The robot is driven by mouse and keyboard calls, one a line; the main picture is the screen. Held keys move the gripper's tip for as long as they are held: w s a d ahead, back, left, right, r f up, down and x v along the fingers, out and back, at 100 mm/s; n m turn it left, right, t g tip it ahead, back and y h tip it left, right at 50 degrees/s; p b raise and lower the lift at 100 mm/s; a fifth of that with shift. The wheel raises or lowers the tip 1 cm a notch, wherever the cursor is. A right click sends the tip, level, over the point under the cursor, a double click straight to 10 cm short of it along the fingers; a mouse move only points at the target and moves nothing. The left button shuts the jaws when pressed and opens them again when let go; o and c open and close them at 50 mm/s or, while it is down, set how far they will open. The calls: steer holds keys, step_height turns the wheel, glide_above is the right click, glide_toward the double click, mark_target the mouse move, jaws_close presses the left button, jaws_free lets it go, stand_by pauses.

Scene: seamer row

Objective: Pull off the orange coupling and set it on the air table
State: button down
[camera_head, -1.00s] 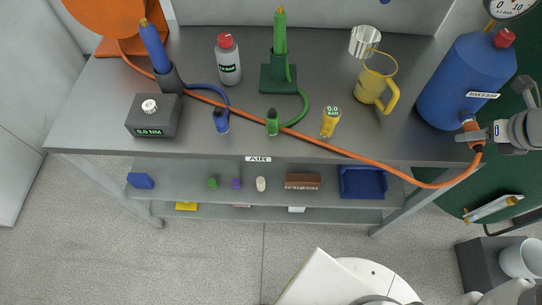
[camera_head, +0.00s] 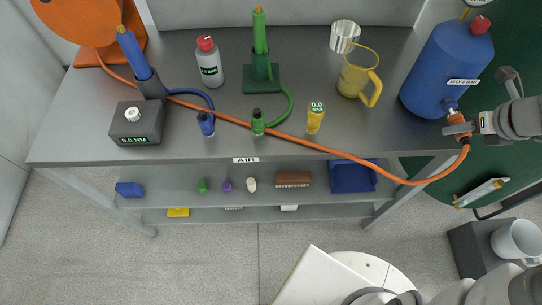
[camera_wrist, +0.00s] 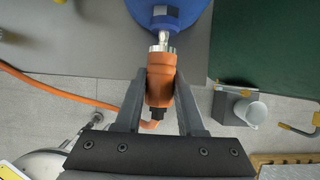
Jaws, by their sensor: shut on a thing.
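The orange coupling (camera_head: 461,124) is at the front of the blue tank (camera_head: 447,70), on the right end of the grey table (camera_head: 385,135) labelled AIR. My gripper (camera_head: 459,130) is shut on the coupling, one finger on each side. The wrist view shows the coupling (camera_wrist: 159,88) upright in the picture between my fingers. The tank's silver fitting (camera_wrist: 162,38) shows just beyond the coupling's metal collar; I cannot tell whether they still touch. The orange hose (camera_head: 345,156) runs from the coupling back across the table to the orange reel (camera_head: 90,22).
A yellow jug (camera_head: 357,78), a glass beaker (camera_head: 344,37), a green tool stand (camera_head: 262,80), a grey bottle (camera_head: 208,65) and a dark box (camera_head: 136,121) stand on the table. Bare tabletop lies between the jug and the front edge. A white mug (camera_head: 515,240) is at lower right.

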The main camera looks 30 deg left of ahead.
steer(key=shift+s+d, duration=0.45)
steer(key=shift+s, duration=0.2)
steer(key=shift+s+d, duration=0.45)
steer(key=shift+s, duration=0.15)
